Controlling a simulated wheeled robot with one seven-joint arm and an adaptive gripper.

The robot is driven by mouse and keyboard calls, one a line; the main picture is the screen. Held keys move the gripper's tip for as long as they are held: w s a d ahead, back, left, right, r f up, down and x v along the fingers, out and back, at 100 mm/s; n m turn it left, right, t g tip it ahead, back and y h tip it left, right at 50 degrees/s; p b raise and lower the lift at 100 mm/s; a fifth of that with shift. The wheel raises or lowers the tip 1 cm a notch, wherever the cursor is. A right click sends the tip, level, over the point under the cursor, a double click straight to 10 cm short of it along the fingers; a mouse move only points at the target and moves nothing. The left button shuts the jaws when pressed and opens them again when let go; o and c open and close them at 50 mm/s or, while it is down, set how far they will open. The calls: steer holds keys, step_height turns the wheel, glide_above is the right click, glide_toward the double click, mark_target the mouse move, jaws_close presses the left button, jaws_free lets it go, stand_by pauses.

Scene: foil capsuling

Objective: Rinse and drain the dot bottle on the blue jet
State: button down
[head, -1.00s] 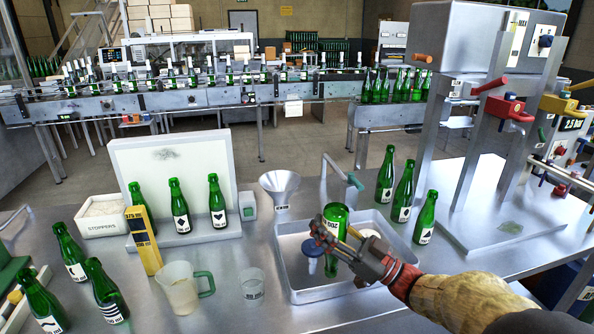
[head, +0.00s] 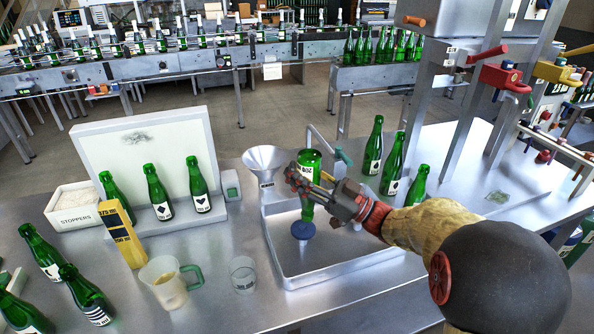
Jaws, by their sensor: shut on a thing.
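My gripper (head: 300,181) is shut on a green bottle (head: 308,210) and holds it upside down, base up, over the sink tray (head: 279,253). The bottle's label is mostly covered by the fingers, and its mark is hard to read. The blue jet (head: 302,231) stands in the tray directly below the bottle's neck. The neck's lower end meets the top of the jet in the picture; I cannot tell whether it sits on the jet or just above or behind it. No water spray is visible.
A steel funnel (head: 267,165) and a tap (head: 325,148) stand behind the tray. Several green bottles (head: 393,165) stand to its right. A measuring jug (head: 165,282) and a small beaker (head: 243,275) stand on the left. The front of the tray is clear.

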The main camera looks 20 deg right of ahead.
steer(key=w+f+b, duration=0.3)
steer(key=f+b, duration=0.2)
stand_by(0.8)
steer(key=shift+w+f, duration=0.1)
steer(key=shift+f+b, duration=0.3)
steer(key=shift+f, duration=0.8)
stand_by(1.5)
steer(key=shift+r, duration=0.2)
stand_by(1.7)
steer(key=shift+r, duration=1.4)
stand_by(0.7)
